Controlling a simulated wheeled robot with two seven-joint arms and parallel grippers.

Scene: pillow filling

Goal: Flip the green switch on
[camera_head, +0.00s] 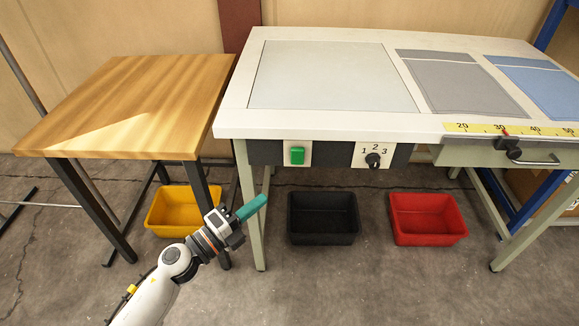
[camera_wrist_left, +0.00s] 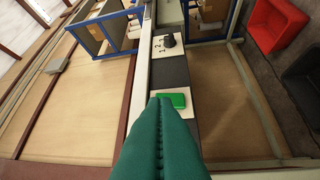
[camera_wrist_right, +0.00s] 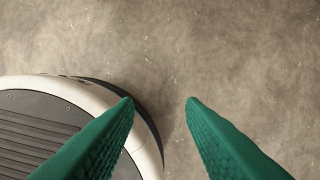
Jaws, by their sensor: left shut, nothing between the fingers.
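The green switch (camera_head: 297,156) is a green rocker on a pale plate, on the dark front panel under the white table's left end. In the left wrist view the switch (camera_wrist_left: 177,100) shows just past my fingertips, partly covered by them. My left gripper (camera_head: 263,199) is shut and empty, below and left of the switch in the head view, pointing up and right. Its green fingers (camera_wrist_left: 160,102) are pressed together; I cannot tell whether they touch the switch. My right gripper (camera_wrist_right: 162,99) is open and empty over the floor, seen only in its own wrist view.
A black dial (camera_head: 373,160) marked 1, 2, 3 sits right of the switch. The white table (camera_head: 236,122) stands beside a wooden table (camera_head: 130,100). Yellow (camera_head: 160,222), black (camera_head: 323,239) and red (camera_head: 428,239) bins lie on the floor. A drawer handle (camera_head: 535,160) protrudes at right.

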